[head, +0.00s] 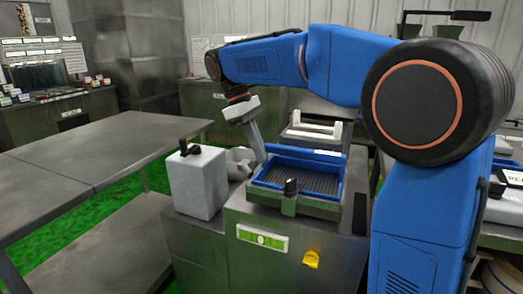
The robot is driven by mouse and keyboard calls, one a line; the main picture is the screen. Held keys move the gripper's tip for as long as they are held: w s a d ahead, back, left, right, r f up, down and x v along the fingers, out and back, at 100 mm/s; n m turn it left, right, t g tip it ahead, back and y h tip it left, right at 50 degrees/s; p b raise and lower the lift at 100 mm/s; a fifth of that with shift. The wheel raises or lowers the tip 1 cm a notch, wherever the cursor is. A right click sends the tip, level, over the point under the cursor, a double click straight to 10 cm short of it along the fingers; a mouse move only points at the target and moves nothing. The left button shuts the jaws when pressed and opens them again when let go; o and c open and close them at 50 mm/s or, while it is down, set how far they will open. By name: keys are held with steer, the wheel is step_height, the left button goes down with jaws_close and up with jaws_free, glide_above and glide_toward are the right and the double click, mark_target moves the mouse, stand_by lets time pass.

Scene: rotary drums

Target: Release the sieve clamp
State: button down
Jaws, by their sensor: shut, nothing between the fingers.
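A sieve tray (300,178) with a blue frame and dark ribbed bed sits on a green-grey metal cabinet (285,228) in the middle of the view. A black knob on a small block (290,187), possibly the sieve clamp, stands at the near edge of the tray. My gripper (262,158) points down by the tray's back left corner, behind and left of the knob. It is shut and holds nothing. Whether its tip touches the frame is unclear. The clamp's latch state is too small to tell.
A light grey box (198,182) with a black handle stands left of the tray, beside a pale round part (238,162). A yellow switch (311,259) is on the cabinet front. A long bare metal table (95,150) lies left. White-railed equipment (315,133) stands behind.

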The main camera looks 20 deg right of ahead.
mark_target(281, 187)
steer(key=x, duration=0.6)
steer(key=shift+s+f, duration=0.1)
steer(key=shift+s+d+f, duration=0.15)
steer(key=shift+s+d, duration=0.25)
steer(key=shift+d, duration=0.2)
steer(key=shift+s+d+f, duration=0.15)
steer(key=shift+s+d, duration=0.3)
steer(key=shift+d, duration=0.2)
steer(key=shift+s+d, duration=0.35)
steer(key=shift+d, duration=0.15)
steer(key=shift+d+m, duration=0.1)
steer(key=shift+m, duration=0.2)
steer(key=m, duration=0.1)
steer(key=d+m+g+y, duration=0.1)
steer(key=m, duration=0.1)
steer(key=shift+w+d+m, duration=0.1)
steer(key=shift+d+m, duration=0.2)
steer(key=shift+d+m+y, duration=0.2)
steer(key=shift+m+y, duration=0.1)
steer(key=shift+m, duration=0.3)
